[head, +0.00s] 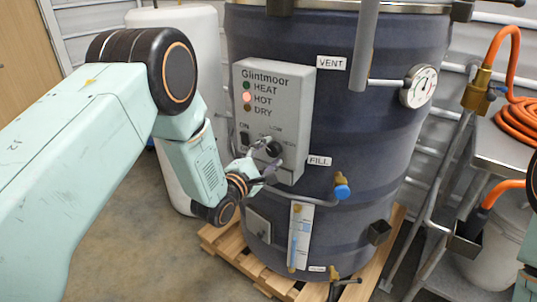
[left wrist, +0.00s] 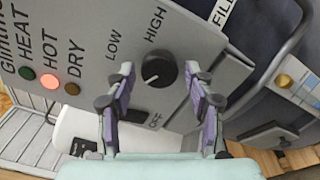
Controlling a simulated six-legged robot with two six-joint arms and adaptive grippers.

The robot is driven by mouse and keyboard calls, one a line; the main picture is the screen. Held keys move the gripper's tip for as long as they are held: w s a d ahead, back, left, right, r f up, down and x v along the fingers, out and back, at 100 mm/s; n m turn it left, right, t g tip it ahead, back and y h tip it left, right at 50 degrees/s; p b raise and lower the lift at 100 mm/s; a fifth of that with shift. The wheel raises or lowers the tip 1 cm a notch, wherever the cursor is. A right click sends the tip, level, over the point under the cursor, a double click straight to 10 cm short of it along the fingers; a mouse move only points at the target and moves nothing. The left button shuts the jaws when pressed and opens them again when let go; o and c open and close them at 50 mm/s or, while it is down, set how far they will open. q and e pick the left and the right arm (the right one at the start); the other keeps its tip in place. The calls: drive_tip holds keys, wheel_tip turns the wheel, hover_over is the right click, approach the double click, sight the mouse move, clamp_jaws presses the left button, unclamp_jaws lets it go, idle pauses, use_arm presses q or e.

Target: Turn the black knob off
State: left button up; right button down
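The black knob (head: 273,149) is on the grey Glintmoor control box (head: 293,100) on the front of the dark drum. In the left wrist view the knob (left wrist: 160,68) has a white mark at its lower left; LOW, HIGH and OFF are printed around it. My left gripper (head: 262,170) is open in front of the box's lower part. In the left wrist view its fingers (left wrist: 158,85) stand apart, to the left and right of the knob, with gaps visible; contact is not seen. My right gripper is not in view.
The HOT light (head: 247,97) glows red. A black switch (head: 244,138) sits left of the knob. Below the box are a pipe with a blue-capped valve (head: 342,190) and a sight gauge (head: 300,235). A vertical grey pipe (head: 364,45) and round gauge (head: 419,86) are at right.

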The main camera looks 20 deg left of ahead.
use_arm(q)
drive_tip(key=shift+o, duration=0.5)
drive_tip(key=v, duration=1.2)
drive_tip(key=s+f+m+g+y, duration=0.2)
drive_tip(key=s+f+m+g, duration=0.65)
drive_tip(key=f+m, duration=0.45)
drive_tip(key=s+f+m+g+y, duration=0.1)
drive_tip(key=s+f+m+g, duration=0.2)
drive_tip(key=s, duration=1)
drive_tip(key=s+f+m+g+y, duration=0.1)
drive_tip(key=s+f+m+g, duration=0.3)
drive_tip(key=s, duration=1)
wheel_tip(320, 180, down, 3)
drive_tip(key=shift+a+f+g, duration=0.25)
drive_tip(key=shift+a+g, duration=0.1)
drive_tip(key=shift+g, duration=0.6)
